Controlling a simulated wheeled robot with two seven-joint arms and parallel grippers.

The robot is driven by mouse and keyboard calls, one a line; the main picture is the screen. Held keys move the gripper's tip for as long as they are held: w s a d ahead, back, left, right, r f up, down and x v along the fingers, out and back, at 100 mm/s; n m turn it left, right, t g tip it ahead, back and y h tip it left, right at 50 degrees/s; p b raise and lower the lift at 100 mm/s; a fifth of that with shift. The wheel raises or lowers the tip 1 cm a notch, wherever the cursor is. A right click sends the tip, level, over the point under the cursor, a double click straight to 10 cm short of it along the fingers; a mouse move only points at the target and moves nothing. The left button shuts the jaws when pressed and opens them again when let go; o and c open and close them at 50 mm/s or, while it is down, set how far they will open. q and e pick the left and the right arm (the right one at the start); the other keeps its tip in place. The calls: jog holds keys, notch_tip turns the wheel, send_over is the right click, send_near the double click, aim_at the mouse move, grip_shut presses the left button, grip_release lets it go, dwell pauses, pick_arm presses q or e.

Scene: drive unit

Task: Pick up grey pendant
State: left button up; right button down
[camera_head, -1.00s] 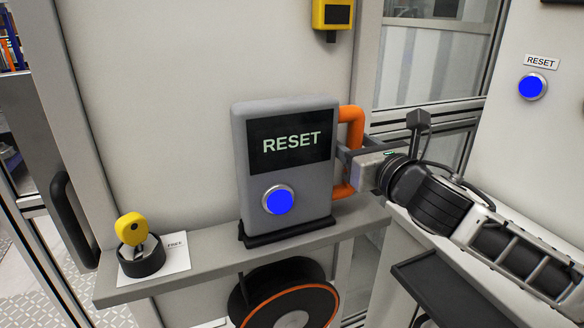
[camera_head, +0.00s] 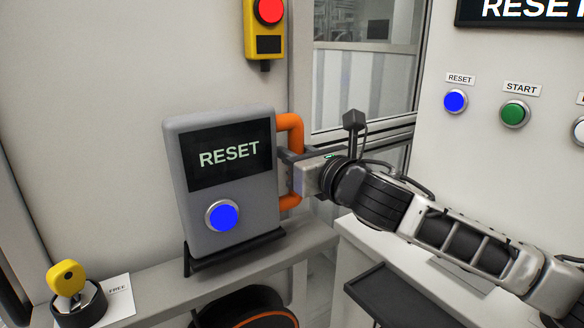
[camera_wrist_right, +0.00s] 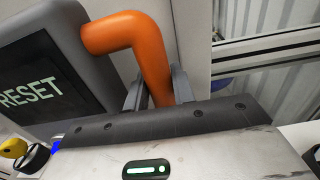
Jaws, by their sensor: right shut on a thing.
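The grey pendant (camera_head: 262,195) has a dark screen reading RESET, a blue button (camera_head: 222,217) and an orange side handle (camera_head: 291,123). It is upright at a black stand (camera_head: 235,250) on a grey shelf. I cannot tell whether its base still rests on the stand. My right gripper (camera_head: 287,170) comes in from the right and is shut on the orange handle. In the right wrist view its fingers (camera_wrist_right: 158,92) lie on both sides of the handle (camera_wrist_right: 147,50), with part of the pendant (camera_wrist_right: 72,25) at the left. My left gripper is not in view.
The shelf (camera_head: 150,278) holds a yellow key switch (camera_head: 67,278) in a black round base at the left, beside a white card. A yellow box with a red button (camera_head: 266,35) hangs above. A panel with buttons (camera_head: 515,112) stands at the right. A black tray (camera_head: 388,295) is lower right.

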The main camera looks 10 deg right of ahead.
aim_at(285, 120)
jog(key=s+r, duration=0.1)
jog(key=r, duration=0.1)
jog(key=s+r, duration=0.2)
jog(key=s+a+r, duration=0.1)
jog(key=s+r, duration=0.1)
jog(key=shift+r, duration=0.25)
jog(key=s+a+r, duration=0.1)
jog(key=s+r, duration=0.2)
jog(key=s, duration=0.6)
jog(key=shift+a+r, duration=0.3)
jog(key=shift+r, duration=0.1)
jog(key=shift+w+f, duration=0.1)
